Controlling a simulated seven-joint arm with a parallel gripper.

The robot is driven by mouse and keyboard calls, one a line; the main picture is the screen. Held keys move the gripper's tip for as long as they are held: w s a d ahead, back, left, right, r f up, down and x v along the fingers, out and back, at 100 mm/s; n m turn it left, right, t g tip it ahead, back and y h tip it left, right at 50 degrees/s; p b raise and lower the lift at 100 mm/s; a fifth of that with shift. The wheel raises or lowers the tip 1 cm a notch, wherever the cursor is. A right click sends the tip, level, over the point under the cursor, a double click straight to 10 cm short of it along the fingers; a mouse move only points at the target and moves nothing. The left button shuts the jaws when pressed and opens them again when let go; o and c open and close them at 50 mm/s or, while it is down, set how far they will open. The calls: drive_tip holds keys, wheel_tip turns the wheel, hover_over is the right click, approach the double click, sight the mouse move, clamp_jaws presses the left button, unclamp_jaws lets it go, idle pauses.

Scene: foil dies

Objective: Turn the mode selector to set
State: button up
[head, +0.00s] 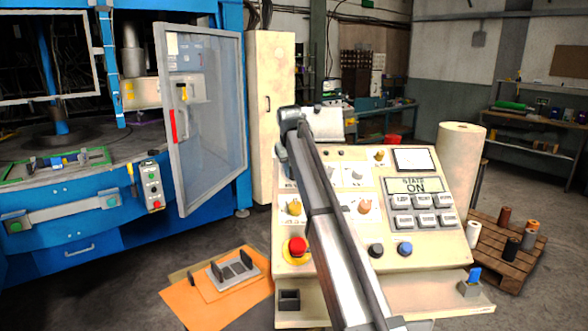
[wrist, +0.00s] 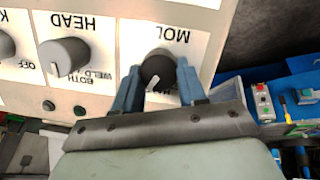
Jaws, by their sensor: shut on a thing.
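The mode selector is a dark round knob (wrist: 157,64) with a white pointer mark, on a white plate in the wrist view. The plate's lettering is upside down and partly covered; it seems to begin with MO. My gripper (wrist: 160,82) has its two blue-grey fingers on either side of the knob and is shut on it. The pointer aims toward the bottom of the picture, slightly left. The position labels around the knob are mostly hidden by the fingers. In the head view my arm reaches the upper left of the control panel (head: 436,253) and hides the knob.
A grey HEAD knob (wrist: 64,56) sits beside it in the wrist view. A blue press stands left.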

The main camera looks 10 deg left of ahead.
drive_tip(key=n, duration=0.3)
drive_tip(key=shift+s+a+n+t+h, duration=0.1)
drive_tip(key=shift+n+t+h, duration=0.2)
drive_tip(key=n, duration=0.3)
drive_tip(key=shift+s+f+t+h, duration=0.1)
drive_tip(key=shift+t+h, duration=0.2)
drive_tip(key=n, duration=0.3)
drive_tip(key=shift+s+a+n+t, duration=0.1)
drive_tip(key=shift+n+t, duration=0.2)
drive_tip(key=shift+n, duration=0.1)
drive_tip(key=shift+f+n+t, duration=0.1)
drive_tip(key=shift+n+t, duration=0.3)
drive_tip(key=shift+n, duration=1.2)
drive_tip(key=o, duration=1.1)
drive_tip(key=shift+c, duration=0.2)
